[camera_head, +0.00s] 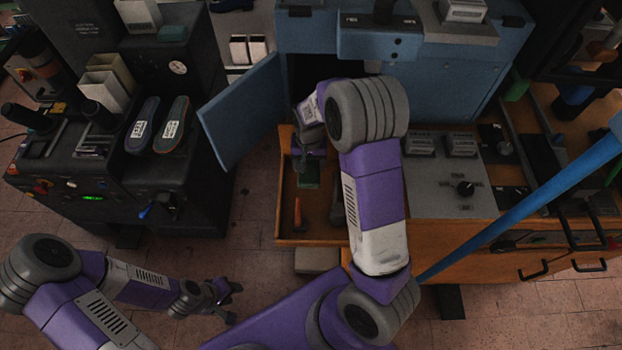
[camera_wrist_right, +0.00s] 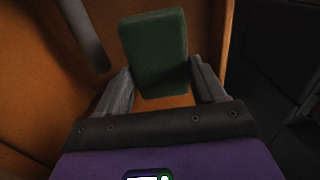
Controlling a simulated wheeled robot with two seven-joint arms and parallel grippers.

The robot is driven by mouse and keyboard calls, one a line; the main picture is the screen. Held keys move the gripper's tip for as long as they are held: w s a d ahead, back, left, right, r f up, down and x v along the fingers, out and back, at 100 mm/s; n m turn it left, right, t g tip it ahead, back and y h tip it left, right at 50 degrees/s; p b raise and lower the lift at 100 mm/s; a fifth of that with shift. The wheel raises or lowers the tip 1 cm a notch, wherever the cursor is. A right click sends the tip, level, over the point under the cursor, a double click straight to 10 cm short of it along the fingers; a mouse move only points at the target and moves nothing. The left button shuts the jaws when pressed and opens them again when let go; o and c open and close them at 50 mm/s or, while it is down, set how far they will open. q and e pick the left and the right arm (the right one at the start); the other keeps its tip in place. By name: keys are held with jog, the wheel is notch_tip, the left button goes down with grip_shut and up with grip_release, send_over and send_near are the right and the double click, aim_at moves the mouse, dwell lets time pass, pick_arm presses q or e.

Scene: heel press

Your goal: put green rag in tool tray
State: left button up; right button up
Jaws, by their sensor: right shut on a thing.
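The green rag (camera_wrist_right: 155,50) is a dark green block-like piece between the two fingers of my right gripper (camera_wrist_right: 163,88), which is shut on it. In the head view the rag (camera_head: 309,172) shows over the far part of an orange wooden tray (camera_head: 283,240) that looks like the tool tray. I cannot tell whether the rag touches the tray floor. The wrist view shows wooden tray surface (camera_wrist_right: 40,60) around and below the rag. My right arm hides much of the tray's right side. My left gripper (camera_head: 231,302) is open and empty, low over the floor at the left.
A reddish tool (camera_head: 298,214) and a dark tool (camera_head: 337,207) lie in the tray. An open blue cabinet door (camera_head: 243,112) stands left of it. A bench with grey controls (camera_head: 462,185) is at the right. Two insoles (camera_head: 172,125) rest on the black machine.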

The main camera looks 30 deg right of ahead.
aim_at(309, 173)
notch_tip(309, 173, down, 5)
jog(key=shift+r+b, duration=0.1)
jog(key=shift+b, duration=0.75)
jog(key=shift+f, duration=0.3)
jog(key=shift+c, duration=0.8)
jog(key=o, duration=1.1)
jog(key=shift+r, duration=0.1)
notch_tip(309, 173, up, 12)
jog(key=p, duration=0.4)
